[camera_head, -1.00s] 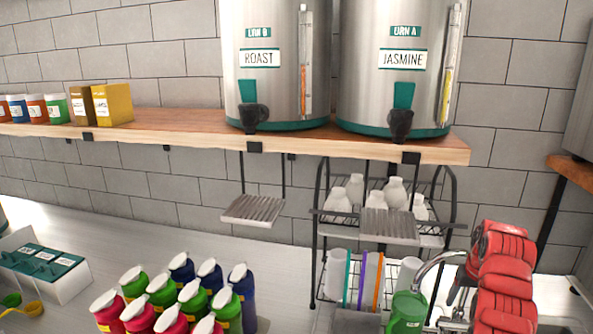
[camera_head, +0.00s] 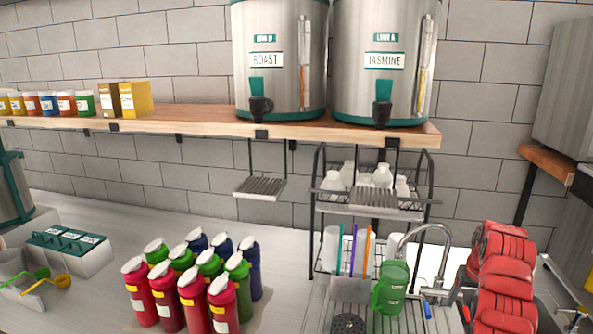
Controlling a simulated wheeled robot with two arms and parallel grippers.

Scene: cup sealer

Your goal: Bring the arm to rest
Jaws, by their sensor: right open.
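My right arm (camera_head: 505,275) is folded, with its red links upright at the lower right, beside the sink. My right gripper (camera_head: 468,304) is open, low at the arm's left side. It is small and mostly hidden by the red links, and I see nothing held in it. The arm appears to stand apart from the green pitcher (camera_head: 391,289) on its left. My left arm and left gripper are not in view.
A sink with a curved faucet (camera_head: 445,240) lies left of my arm. A wire rack (camera_head: 318,215) stands behind it. Several capped bottles (camera_head: 195,280) stand on the counter (camera_head: 300,232). Two urns (camera_head: 385,95) sit on the wooden shelf (camera_head: 200,125). A brown ledge (camera_head: 548,162) juts out at right.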

